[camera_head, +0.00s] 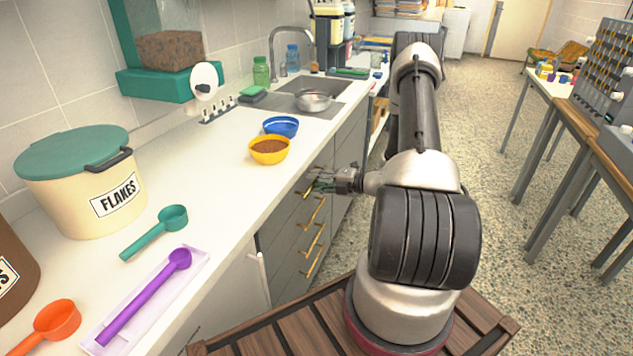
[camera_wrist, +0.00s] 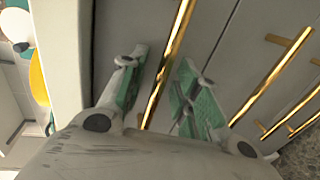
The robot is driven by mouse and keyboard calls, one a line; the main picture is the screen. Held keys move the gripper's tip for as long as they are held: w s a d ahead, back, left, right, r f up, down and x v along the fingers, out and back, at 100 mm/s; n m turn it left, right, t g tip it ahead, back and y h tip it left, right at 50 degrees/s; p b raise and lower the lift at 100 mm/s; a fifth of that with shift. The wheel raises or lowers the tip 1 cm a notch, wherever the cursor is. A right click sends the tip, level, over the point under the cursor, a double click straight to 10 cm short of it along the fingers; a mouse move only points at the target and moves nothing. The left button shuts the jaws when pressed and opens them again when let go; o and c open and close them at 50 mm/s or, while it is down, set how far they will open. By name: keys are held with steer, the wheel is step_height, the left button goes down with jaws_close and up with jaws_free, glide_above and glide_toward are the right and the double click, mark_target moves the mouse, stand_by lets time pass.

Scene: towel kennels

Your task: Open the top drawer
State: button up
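The top drawer (camera_head: 283,212) is the uppermost grey front in the stack under the white counter, and it looks closed. Its gold bar handle (camera_head: 306,191) is partly hidden by my gripper (camera_head: 320,181), which reaches in from the right. In the wrist view the handle (camera_wrist: 169,58) runs between the two green-padded fingers of my gripper (camera_wrist: 163,70). The fingers are apart, one on each side of the bar, with visible gaps to it. Whether a pad touches the bar cannot be told.
Several lower drawers with gold handles (camera_head: 312,240) sit below. The counter (camera_head: 225,180) above holds a yellow bowl (camera_head: 269,150), a blue bowl (camera_head: 281,127), scoops and a flakes tub (camera_head: 85,180). A table (camera_head: 560,105) stands right, across open speckled floor (camera_head: 490,165).

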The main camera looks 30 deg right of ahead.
jaws_close()
